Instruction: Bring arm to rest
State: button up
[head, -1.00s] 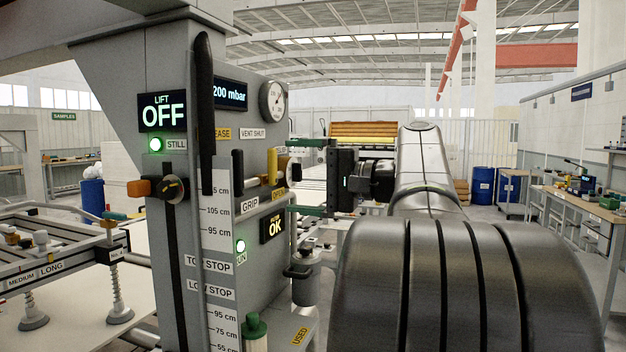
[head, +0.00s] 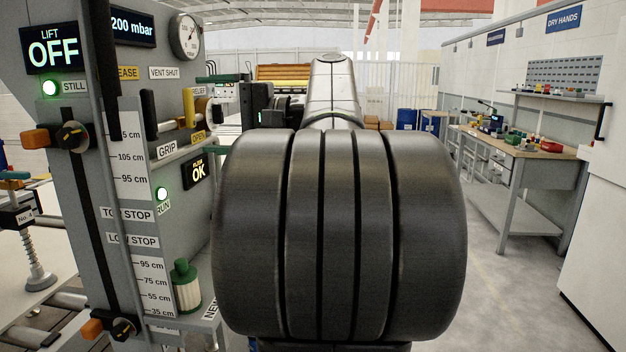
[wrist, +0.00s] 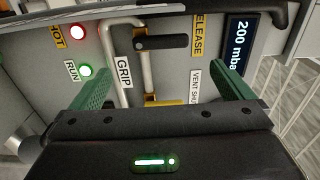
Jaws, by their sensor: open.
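My gripper (head: 222,114) is at the right side of the grey control column (head: 75,180), its green fingers spread; my own arm hides part of it in the head view. In the wrist view my gripper (wrist: 163,75) faces the column's panel with its jaws apart. A black-handled lever (wrist: 162,43) and the GRIP label (wrist: 124,72) show between the fingers, and nothing is held. I cannot tell whether a finger touches the panel. The lift display (head: 53,53) reads OFF, with a green STILL lamp (head: 50,88).
A workbench (head: 530,145) with small bins stands at the right, beside a white cabinet (head: 600,210). Open grey floor (head: 490,290) lies before them. A suction-cup frame (head: 25,218) is at the far left.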

aim_at(157, 112)
jog(key=a, duration=1.1)
jog(key=shift+w+p, duration=0.35)
jog(key=shift+w, duration=0.05)
jog(key=shift+d, duration=0.1)
jog(key=s+d, duration=0.1)
jog(key=d, duration=1.3)
jog(key=a, duration=0.9)
jog(key=w+a, duration=0.1)
jog(key=a, duration=0.4)
jog(key=shift+a+r+p, duration=0.15)
jog(key=shift+a+p, duration=0.05)
jog(key=shift+p, duration=0.1)
jog(key=m+p, duration=0.1)
jog(key=w+m+p, duration=0.1)
jog(key=p, duration=0.1)
jog(key=shift+d+r+m, duration=0.1)
jog(key=shift+d+m, duration=0.15)
jog(key=shift+m, duration=0.15)
jog(key=w+f+m+p, duration=0.1)
jog(key=m+p, duration=0.2)
jog(key=m, duration=0.1)
jog(key=w+f+m+p, duration=0.1)
jog(key=m+p, duration=0.3)
jog(key=m, duration=0.1)
jog(key=w+f+m+p, duration=0.1)
jog(key=m+p, duration=0.2)
jog(key=m, duration=0.1)
jog(key=shift+f+m+p, duration=0.2)
jog(key=shift+m+p, duration=0.1)
jog(key=shift+m, duration=0.1)
